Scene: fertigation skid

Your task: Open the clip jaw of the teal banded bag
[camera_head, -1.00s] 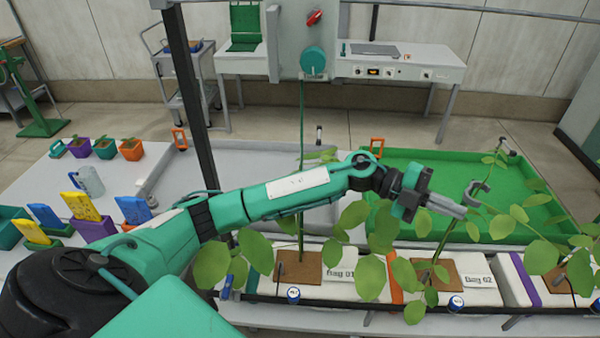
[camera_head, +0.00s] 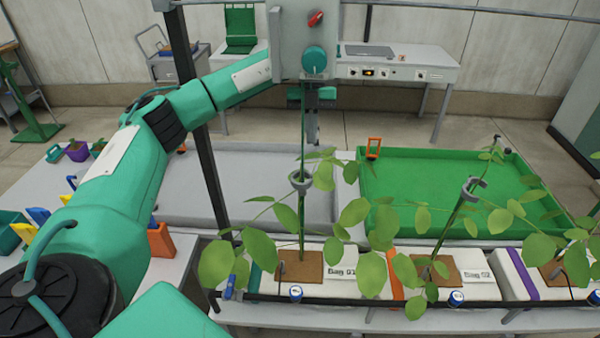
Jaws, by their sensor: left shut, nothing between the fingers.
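The teal banded bag, Bag 01 (camera_head: 340,283), is a white bag on the shelf with a teal band (camera_head: 256,277) at its left end. A plant stem rises from its brown patch. A grey clip jaw (camera_head: 300,184) sits around that stem at mid-height; I cannot tell how far its jaw is closed. My left gripper (camera_head: 312,136) is above and beyond the clip, partly hidden behind the stem, with its fingers pointing down. It is shut, empty and seems apart from the clip. My right gripper is out of view.
Bag 02 (camera_head: 480,276), with an orange band, stands to the right; its stem has a grey hook-like clip (camera_head: 473,188). A dark post (camera_head: 200,140) stands left. Grey and green trays (camera_head: 440,185) lie behind the bags.

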